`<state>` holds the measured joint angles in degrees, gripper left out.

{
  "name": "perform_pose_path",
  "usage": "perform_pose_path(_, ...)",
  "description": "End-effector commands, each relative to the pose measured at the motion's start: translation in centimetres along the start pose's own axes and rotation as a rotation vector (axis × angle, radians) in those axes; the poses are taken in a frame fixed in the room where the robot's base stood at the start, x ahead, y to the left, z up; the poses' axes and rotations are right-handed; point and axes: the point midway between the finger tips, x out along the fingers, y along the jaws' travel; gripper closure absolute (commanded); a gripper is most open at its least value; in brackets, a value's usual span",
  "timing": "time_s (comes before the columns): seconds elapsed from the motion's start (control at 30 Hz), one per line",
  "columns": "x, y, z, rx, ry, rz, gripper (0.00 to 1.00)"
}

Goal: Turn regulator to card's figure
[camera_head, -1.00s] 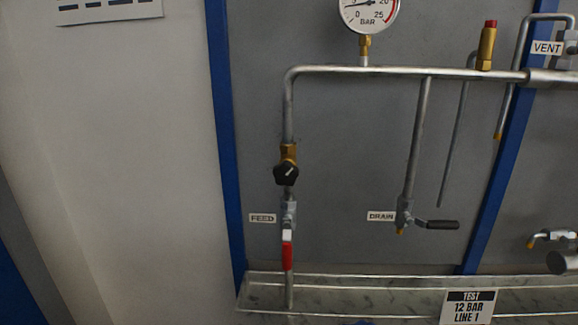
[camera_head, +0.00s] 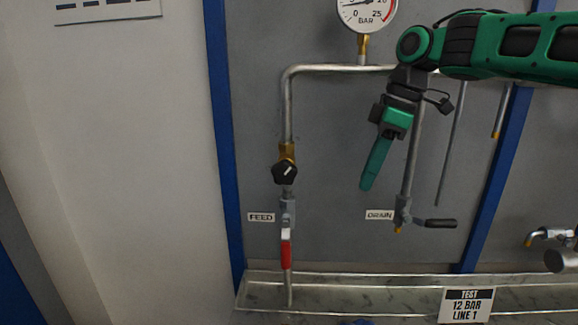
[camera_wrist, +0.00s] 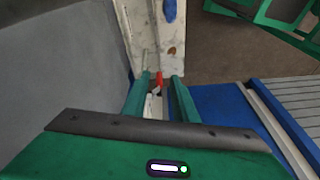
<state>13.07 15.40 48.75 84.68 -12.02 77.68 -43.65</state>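The regulator is a black knob (camera_head: 285,173) with a white mark pointing up and right, below a brass fitting on the left vertical pipe. The card (camera_head: 466,306) on the lower ledge reads "TEST 12 BAR LINE 1". The pressure gauge (camera_head: 366,10) is cut off at the top; its needle lies toward the left, and its exact reading is unclear. My gripper (camera_head: 367,186) hangs before the panel, right of and apart from the knob, pointing down. The wrist view shows its two green fingers (camera_wrist: 161,98) apart, with nothing held between them.
Below the knob, the FEED valve's red handle (camera_head: 286,254) lies along the pipe. The DRAIN valve's black lever (camera_head: 436,224) points right, just right of my gripper. Blue posts (camera_head: 222,120) frame the panel. The panel between knob and gripper is clear.

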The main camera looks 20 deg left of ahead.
Motion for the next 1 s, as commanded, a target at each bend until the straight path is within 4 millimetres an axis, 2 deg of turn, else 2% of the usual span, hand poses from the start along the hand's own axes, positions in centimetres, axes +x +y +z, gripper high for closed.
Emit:
perform_pose_path(0.03,-0.6,0.1,-2.0,-0.075,0.037,-0.014,0.74)
perform_pose_path(0.13,-1.5,-0.1,-4.4,-0.176,0.083,-0.025,0.74)
perform_pose_path(0.37,-2.1,-0.5,-6.4,-0.248,0.115,-0.032,0.74)
perform_pose_path(1.0,0.1,-2.5,-13.9,-0.247,0.114,-0.031,0.74)
